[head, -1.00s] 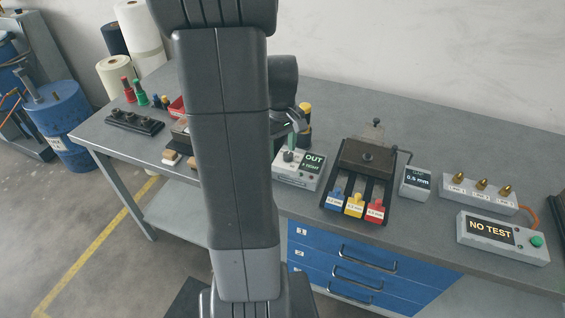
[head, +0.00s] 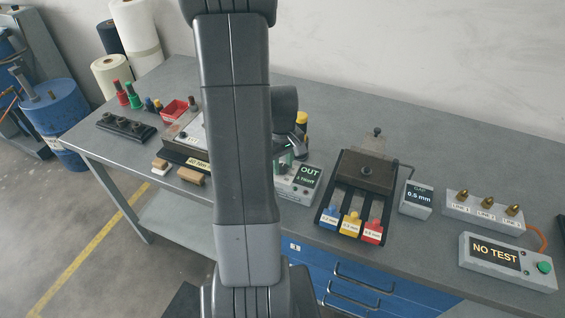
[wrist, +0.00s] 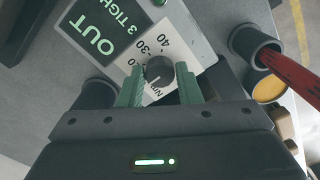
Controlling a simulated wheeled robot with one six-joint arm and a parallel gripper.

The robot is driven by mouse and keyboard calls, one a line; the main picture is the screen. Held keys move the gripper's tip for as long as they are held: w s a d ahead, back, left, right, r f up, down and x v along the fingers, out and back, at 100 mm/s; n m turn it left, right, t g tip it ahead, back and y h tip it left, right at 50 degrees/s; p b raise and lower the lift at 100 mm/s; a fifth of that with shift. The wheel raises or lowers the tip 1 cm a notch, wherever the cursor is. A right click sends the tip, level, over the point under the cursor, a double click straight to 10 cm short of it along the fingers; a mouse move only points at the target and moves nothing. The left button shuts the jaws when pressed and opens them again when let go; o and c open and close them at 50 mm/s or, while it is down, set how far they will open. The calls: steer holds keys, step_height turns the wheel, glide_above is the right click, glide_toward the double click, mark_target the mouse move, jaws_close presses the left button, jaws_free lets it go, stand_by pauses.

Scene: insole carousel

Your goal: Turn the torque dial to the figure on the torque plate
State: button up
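The torque dial is a dark round knob (wrist: 159,70) on a white face marked 20, 30, 40 and Nm in the wrist view. My gripper (wrist: 160,80) has its two green fingers on either side of the knob, with a narrow gap showing at each side. The pointer's exact figure is too small to tell. The dial's box (head: 298,183) has a screen reading OUT, 3 TIGHT; my arm partly hides it in the head view. A small pale torque plate (head: 197,163) shows left of my arm, partly hidden; its figure is not clearly readable.
Dark cups (wrist: 255,46) stand close beside my gripper in the wrist view.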

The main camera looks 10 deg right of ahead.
steer(key=c, duration=0.5)
steer(key=shift+o, duration=0.2)
steer(key=shift+m, duration=0.3)
steer(key=m+b, duration=0.1)
steer(key=m, duration=0.1)
steer(key=shift+f+m, duration=0.1)
steer(key=shift+m, duration=0.3)
steer(key=m+b, duration=0.1)
steer(key=m, duration=0.2)
steer(key=shift+m, duration=0.3)
steer(key=m+b, duration=0.1)
steer(key=m, duration=0.5)
steer(key=shift+m, duration=0.3)
steer(key=m+b, duration=0.1)
steer(key=m, duration=0.6)
steer(key=shift+w, duration=0.1)
steer(key=m+b, duration=0.1)
steer(key=m, duration=0.5)
steer(key=shift+m, duration=0.3)
